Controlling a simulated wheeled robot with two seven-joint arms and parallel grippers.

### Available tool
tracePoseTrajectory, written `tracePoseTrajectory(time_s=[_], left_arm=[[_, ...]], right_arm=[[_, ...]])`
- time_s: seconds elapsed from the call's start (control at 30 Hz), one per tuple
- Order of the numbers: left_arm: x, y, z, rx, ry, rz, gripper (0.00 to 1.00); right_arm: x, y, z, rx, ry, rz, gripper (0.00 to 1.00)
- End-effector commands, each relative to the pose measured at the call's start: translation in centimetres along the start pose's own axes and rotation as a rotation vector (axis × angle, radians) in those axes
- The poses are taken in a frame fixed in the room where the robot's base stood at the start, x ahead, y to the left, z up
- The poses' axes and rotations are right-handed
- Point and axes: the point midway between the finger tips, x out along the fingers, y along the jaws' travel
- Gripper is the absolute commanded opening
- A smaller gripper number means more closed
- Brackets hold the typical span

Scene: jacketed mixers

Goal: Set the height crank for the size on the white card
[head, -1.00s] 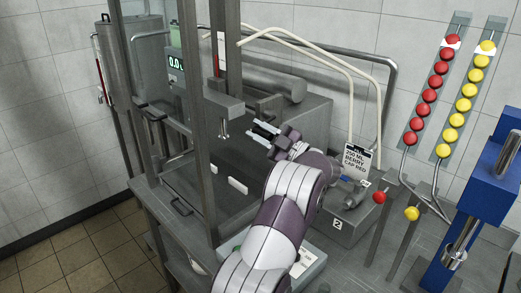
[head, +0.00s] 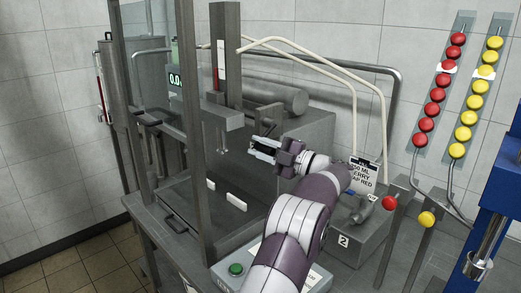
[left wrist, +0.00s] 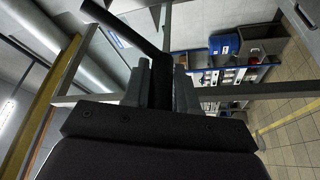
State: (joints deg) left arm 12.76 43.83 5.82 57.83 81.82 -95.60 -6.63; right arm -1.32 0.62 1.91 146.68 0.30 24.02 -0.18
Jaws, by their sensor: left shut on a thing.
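My left gripper (head: 262,147) reaches in from the lower right, beside the filler's upright column (head: 226,60). In the left wrist view its fingers (left wrist: 160,92) are shut on a dark bent bar, the crank handle (left wrist: 125,27), whose arm runs to the upper left. The rest of the crank is hidden or too small to tell in the head view. The white card (head: 361,173), partly covered by my arm, reads "50 ML", "BERRY" and "CAP RED"; its first digit is hidden now, but the earlier frame shows 250 ML. My right gripper is not in view.
A crossbar with nozzles (head: 215,120) hangs left of the gripper. A green display (head: 175,80) stands behind the frame post (head: 190,150). Red (head: 433,95) and yellow (head: 469,105) cap chutes and a blue press (head: 500,170) stand at right. A green button (head: 236,268) is below.

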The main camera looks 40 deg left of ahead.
Motion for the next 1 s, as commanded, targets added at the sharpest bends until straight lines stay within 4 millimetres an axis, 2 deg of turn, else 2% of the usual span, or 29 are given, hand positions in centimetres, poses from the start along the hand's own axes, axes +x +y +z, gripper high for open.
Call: tracePoseTrajectory(time_s=[0.2, 0.23, 0.27, 0.3, 0.6, 0.9, 1.0], left_arm=[[-0.1, -0.2, 0.2, 0.005, -0.005, 0.000, 0.00], [-0.1, -0.2, 0.2, 0.005, -0.005, 0.000, 0.37], [-0.1, -0.2, 0.2, 0.005, -0.004, 0.000, 0.47], [-0.1, -0.1, 0.2, 0.005, -0.004, 0.000, 0.48], [-0.5, -0.1, 0.2, 0.004, -0.004, 0.001, 0.48], [-6.3, -0.2, 0.3, 0.004, -0.006, 0.002, 0.48], [-7.4, -0.2, 0.3, 0.005, -0.005, 0.002, 0.48]], right_arm=[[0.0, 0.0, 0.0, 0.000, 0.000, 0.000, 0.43], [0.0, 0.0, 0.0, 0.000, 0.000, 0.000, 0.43], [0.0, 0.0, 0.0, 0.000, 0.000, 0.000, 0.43], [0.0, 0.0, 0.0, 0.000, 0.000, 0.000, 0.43], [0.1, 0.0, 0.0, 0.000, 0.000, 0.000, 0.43], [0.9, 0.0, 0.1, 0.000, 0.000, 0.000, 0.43], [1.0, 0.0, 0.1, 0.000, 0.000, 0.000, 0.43]])
